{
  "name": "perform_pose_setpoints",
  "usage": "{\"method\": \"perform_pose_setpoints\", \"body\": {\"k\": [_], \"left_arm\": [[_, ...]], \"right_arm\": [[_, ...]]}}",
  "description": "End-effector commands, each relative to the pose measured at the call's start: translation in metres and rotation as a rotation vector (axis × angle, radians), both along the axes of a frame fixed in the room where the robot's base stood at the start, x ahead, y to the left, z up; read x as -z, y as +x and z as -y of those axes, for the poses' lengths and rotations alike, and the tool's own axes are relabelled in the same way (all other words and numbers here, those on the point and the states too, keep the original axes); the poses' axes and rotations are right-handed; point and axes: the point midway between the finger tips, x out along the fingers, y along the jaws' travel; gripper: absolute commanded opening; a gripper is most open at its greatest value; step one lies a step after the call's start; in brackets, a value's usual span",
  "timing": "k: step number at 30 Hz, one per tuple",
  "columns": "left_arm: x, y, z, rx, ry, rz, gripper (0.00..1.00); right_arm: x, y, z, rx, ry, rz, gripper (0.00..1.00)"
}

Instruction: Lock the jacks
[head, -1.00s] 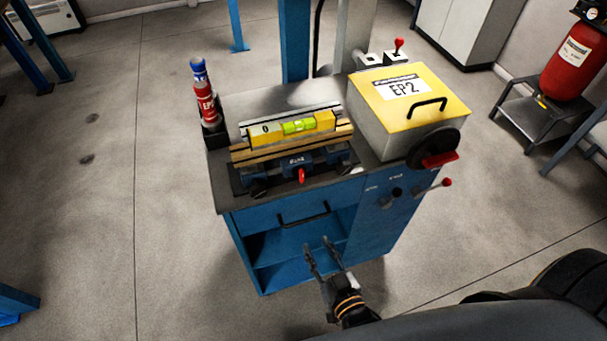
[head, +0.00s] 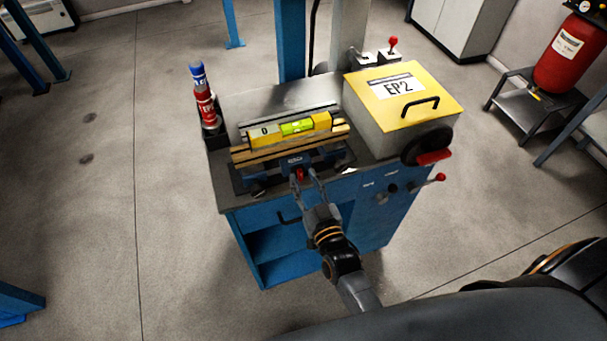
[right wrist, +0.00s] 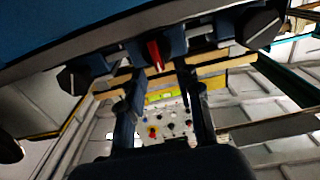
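A blue clamp-like jack unit (head: 325,160) sits at the front edge of the bench top, under a wooden-edged bar. Its small red lever (head: 300,174) points down at the front; the lever also shows in the right wrist view (right wrist: 154,54). My right gripper (head: 306,178) is open, with its fingertips at the lever. In the right wrist view the lever lies between the lines of the two fingers, near their tips (right wrist: 160,78); I cannot tell whether they touch it. My left gripper is not in view.
A yellow level (head: 290,131) lies on the bar. A red and blue bottle (head: 205,98) stands left. The yellow-lidded EP2 box (head: 385,120), a black handwheel (head: 424,144) and a red-knobbed lever (head: 430,182) are right. The blue cabinet (head: 250,225) has an open shelf.

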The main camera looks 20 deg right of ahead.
Motion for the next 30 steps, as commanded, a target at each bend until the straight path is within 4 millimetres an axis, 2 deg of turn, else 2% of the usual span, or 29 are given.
{"method": "perform_pose_setpoints", "body": {"k": [5, 13, 14, 18, 30], "left_arm": [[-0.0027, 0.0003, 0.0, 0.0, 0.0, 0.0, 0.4], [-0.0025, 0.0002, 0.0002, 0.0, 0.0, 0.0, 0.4], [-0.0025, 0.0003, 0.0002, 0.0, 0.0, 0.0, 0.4], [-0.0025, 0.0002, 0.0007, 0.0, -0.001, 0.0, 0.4], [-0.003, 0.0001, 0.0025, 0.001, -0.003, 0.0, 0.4]], "right_arm": [[-0.0002, 0.0118, -0.0006, 0.0, 0.001, 0.0, 0.34], [0.0003, 0.0128, -0.0005, 0.0, 0.001, 0.0, 0.34], [0.0003, 0.0128, -0.0005, 0.0, 0.001, 0.0, 0.3], [0.0003, 0.0127, -0.0005, 0.0, 0.0, 0.0, 0.01], [0.0001, 0.0125, 0.0, 0.0, 0.027, -0.001, 0.0]]}}
